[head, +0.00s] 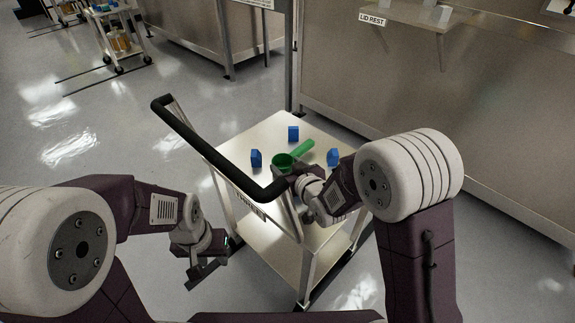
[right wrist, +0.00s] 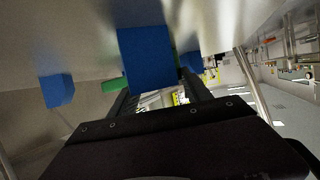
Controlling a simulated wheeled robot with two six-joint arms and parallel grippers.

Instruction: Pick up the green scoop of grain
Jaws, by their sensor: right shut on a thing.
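The green scoop (head: 304,149) is at the middle of the cart top, its round cup towards me and its handle pointing to the upper right. My right gripper (head: 284,170) is at the near side of the cup and shut on the scoop. In the right wrist view its fingers (right wrist: 160,96) run behind a large blue block (right wrist: 148,57), so the grasp itself is hidden. A bit of green scoop (right wrist: 112,86) shows beside the block. I cannot make out grain in the cup. My left gripper (head: 207,268) is open and empty, left of the cart.
Blue blocks stand around the scoop: back (head: 293,133), left (head: 256,158) and right (head: 333,157). The cart's black push handle (head: 222,152) rises on its left side. A steel counter (head: 440,120) with a lid rest stands behind.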

